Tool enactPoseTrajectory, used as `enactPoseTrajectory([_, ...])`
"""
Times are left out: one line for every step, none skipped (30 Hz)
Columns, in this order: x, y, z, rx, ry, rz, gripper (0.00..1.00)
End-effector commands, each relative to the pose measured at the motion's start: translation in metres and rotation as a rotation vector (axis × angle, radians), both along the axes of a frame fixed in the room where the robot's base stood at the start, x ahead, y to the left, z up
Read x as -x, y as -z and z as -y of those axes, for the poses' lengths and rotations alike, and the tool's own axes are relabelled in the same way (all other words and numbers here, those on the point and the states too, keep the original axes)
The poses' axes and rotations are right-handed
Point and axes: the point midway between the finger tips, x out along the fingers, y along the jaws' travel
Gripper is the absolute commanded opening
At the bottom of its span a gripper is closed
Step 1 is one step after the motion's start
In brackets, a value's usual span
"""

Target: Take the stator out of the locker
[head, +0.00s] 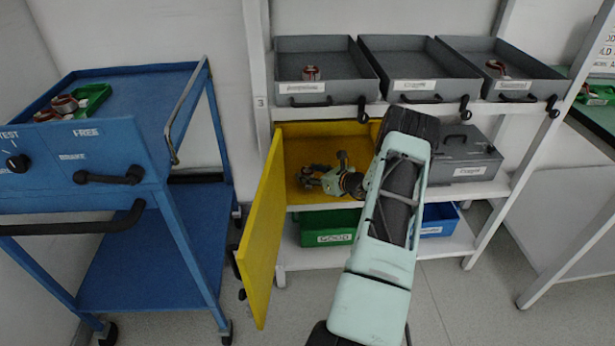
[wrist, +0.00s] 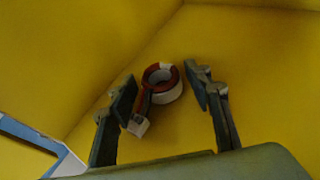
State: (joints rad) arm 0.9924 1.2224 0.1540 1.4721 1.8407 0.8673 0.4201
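The stator (wrist: 163,84) is a small white ring with a dark red part and a pale block at its lower left. It lies on the yellow floor inside the locker (head: 298,137), whose yellow door (head: 262,238) stands open. In the head view the stator (head: 307,171) shows small and partly hidden by my gripper (head: 328,176). In the wrist view my gripper (wrist: 160,76) is open, its fingers on either side of the stator's line. A gap shows on both sides, and the depth between fingertips and stator is hard to judge.
Grey bins (head: 323,75) stand on the shelf above the locker. A grey box (head: 465,155) is to its right. A green bin (head: 328,228) and a blue bin (head: 439,220) sit below. A blue cart (head: 150,120) stands at left. My arm covers the locker's right side.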

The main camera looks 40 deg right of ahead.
Motion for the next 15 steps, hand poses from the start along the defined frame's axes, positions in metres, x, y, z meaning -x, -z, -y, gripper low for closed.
enactPoseTrajectory([0.0002,-0.0001,0.0001,0.000,0.000,0.000,0.38])
enactPoseTrajectory([0.0001,-0.0002,0.0001,0.000,0.000,0.000,0.35])
enactPoseTrajectory([0.0001,-0.0002,0.0001,0.000,0.000,0.000,0.30])
enactPoseTrajectory([0.0002,-0.0002,0.0001,0.000,0.000,0.000,0.27])
enactPoseTrajectory([0.0003,-0.0001,0.0001,0.000,0.000,0.000,0.24])
enactPoseTrajectory([0.0003,-0.0001,0.0001,0.000,0.000,0.000,0.20])
enactPoseTrajectory([0.0003,0.0000,0.0001,0.000,0.000,0.000,0.16])
enactPoseTrajectory([0.0003,0.0001,0.0001,0.000,0.000,0.000,0.13])
enactPoseTrajectory([0.0004,0.0002,0.0001,0.000,0.000,-0.001,0.09])
enactPoseTrajectory([0.0004,0.0003,0.0001,0.000,0.000,-0.001,0.06])
enactPoseTrajectory([0.0004,0.0003,0.0001,0.000,0.000,-0.001,0.06])
enactPoseTrajectory([0.0006,0.0004,0.0002,0.000,0.000,-0.001,0.06])
enactPoseTrajectory([0.0002,-0.0002,0.0002,0.001,0.000,0.000,0.06])
enactPoseTrajectory([0.0003,-0.0002,0.0002,0.001,0.000,0.000,0.06])
enactPoseTrajectory([0.0004,-0.0001,0.0002,0.000,0.000,0.000,0.06])
